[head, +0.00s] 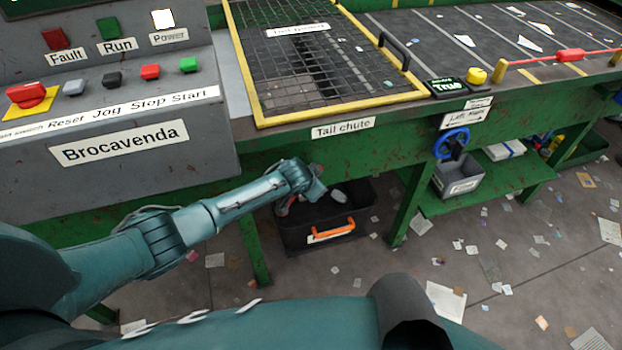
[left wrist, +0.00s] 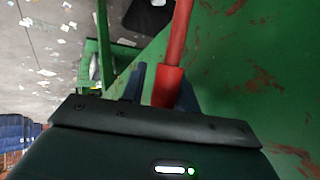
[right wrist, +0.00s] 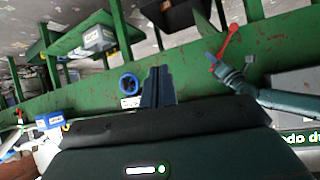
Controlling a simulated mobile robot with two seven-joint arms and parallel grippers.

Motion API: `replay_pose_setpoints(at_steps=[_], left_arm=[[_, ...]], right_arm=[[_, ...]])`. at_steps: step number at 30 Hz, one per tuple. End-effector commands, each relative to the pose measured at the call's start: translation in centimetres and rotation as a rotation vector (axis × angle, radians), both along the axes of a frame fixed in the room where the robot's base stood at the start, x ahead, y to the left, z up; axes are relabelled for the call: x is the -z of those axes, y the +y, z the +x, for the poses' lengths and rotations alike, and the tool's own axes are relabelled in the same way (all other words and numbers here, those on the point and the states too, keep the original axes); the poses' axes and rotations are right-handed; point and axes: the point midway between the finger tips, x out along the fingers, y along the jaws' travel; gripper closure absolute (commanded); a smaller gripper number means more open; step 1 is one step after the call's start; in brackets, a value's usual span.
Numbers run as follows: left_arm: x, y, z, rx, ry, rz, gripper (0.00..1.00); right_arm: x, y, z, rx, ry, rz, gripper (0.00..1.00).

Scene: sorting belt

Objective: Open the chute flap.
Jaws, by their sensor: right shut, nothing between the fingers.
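The "Tail chute" label (head: 343,128) is on the green belt frame, below the yellow-edged mesh guard. A red lever (left wrist: 168,85) stands by the green frame in the left wrist view; it also shows in the right wrist view (right wrist: 233,32) and as a bit of red (head: 283,206) beside my left arm. My left gripper (head: 318,190) is under the label, its fingers either side of the lever's thick end and seemingly closed on it. I cannot make out the flap itself. My right gripper (right wrist: 158,85) is shut and empty before the green frame, near a blue handwheel (right wrist: 129,84).
A black bin with an orange handle (head: 333,232) stands on the floor below the chute. The Brocavenda control panel (head: 120,146) is at left. The blue handwheel (head: 451,143) and a grey box (head: 458,182) on a low shelf are at right. Paper scraps litter the floor.

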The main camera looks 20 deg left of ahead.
Motion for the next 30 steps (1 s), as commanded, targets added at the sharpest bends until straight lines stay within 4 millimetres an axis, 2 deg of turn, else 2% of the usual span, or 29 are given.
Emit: replay_pose_setpoints(at_steps=[11,23,30], left_arm=[[-1.0,0.2,-0.6,-0.002,-0.001,-0.001,0.70],[-6.0,0.6,-4.9,0.000,-0.002,-0.002,0.70],[-8.8,0.7,-7.3,0.001,-0.002,-0.001,0.70]], right_arm=[[-0.4,-0.1,-0.1,0.001,0.005,-0.002,1.00],[-0.5,-1.2,-0.4,0.024,0.036,-0.021,1.00],[-0.2,-1.1,-0.6,0.033,0.053,-0.019,1.00]])
